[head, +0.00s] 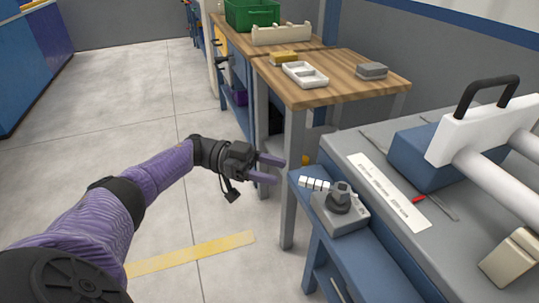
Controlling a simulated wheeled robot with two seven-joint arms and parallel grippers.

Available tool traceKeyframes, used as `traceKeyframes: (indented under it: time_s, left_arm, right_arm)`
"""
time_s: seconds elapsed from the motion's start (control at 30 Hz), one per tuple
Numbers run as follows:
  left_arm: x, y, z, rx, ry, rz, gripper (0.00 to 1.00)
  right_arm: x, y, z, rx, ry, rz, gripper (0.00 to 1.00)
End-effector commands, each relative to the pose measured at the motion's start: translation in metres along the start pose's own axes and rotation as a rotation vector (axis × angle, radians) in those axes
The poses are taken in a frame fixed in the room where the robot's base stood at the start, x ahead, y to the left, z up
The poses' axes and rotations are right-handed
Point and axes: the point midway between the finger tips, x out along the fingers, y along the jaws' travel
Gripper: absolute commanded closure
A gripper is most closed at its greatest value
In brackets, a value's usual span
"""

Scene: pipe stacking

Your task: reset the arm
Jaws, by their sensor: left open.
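My left arm, in a purple sleeve, reaches in from the lower left of the head view. Its gripper (270,169) is open and empty, with its two purple fingers spread and pointing right. It hangs over the floor, just left of the blue workbench corner and in front of the wooden table's leg. My right gripper is out of the picture.
A wooden table (335,85) with a white tray (305,74) stands behind.

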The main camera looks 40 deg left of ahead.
Motion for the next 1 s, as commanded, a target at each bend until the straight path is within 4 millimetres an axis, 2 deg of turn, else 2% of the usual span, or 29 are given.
traceKeyframes:
  time_s: [0.13, 0.53, 0.57, 0.63, 0.67, 0.73, 0.77, 0.8, 0.83, 0.87, 0.9, 0.93, 0.97, 1.0]
  left_arm:
    - [-0.015, 0.0, 0.001, 0.0, 0.0, 0.0, 0.43]
    - [-0.016, 0.0, 0.0, 0.0, 0.001, 0.001, 0.43]
    - [-0.016, 0.0, 0.002, 0.0, 0.002, -0.005, 0.43]
    - [-0.01, -0.005, 0.019, -0.001, 0.014, -0.072, 0.43]
    - [-0.007, -0.008, 0.035, -0.002, 0.02, -0.133, 0.43]
    - [-0.001, -0.015, 0.091, -0.015, -0.001, -0.35, 0.43]
    - [-0.001, -0.014, 0.123, -0.03, -0.036, -0.459, 0.43]
    - [-0.005, -0.007, 0.165, -0.056, -0.106, -0.596, 0.43]
    - [-0.009, 0.002, 0.196, -0.079, -0.173, -0.686, 0.43]
    - [-0.015, 0.015, 0.225, -0.105, -0.247, -0.764, 0.43]
    - [-0.024, 0.035, 0.262, -0.146, -0.353, -0.849, 0.43]
    - [-0.031, 0.054, 0.287, -0.18, -0.439, -0.901, 0.43]
    - [-0.037, 0.075, 0.311, -0.213, -0.527, -0.94, 0.43]
    - [-0.046, 0.106, 0.339, -0.264, -0.646, -0.98, 0.43]
  right_arm:
    - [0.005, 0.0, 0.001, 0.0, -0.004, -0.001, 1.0]
    - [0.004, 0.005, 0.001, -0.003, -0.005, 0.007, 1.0]
    - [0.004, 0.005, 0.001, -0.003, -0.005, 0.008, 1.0]
    - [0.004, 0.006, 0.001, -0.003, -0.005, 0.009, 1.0]
    - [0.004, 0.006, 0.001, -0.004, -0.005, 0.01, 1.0]
    - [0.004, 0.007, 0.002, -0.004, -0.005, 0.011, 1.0]
    - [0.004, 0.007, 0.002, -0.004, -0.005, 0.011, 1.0]
    - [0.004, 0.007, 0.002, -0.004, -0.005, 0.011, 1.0]
    - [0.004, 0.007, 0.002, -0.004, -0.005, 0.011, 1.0]
    - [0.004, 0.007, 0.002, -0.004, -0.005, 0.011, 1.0]
    - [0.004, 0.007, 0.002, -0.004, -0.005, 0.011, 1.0]
    - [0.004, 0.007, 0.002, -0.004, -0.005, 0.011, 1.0]
    - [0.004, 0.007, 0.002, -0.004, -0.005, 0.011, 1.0]
    - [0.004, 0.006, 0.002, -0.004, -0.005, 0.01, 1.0]
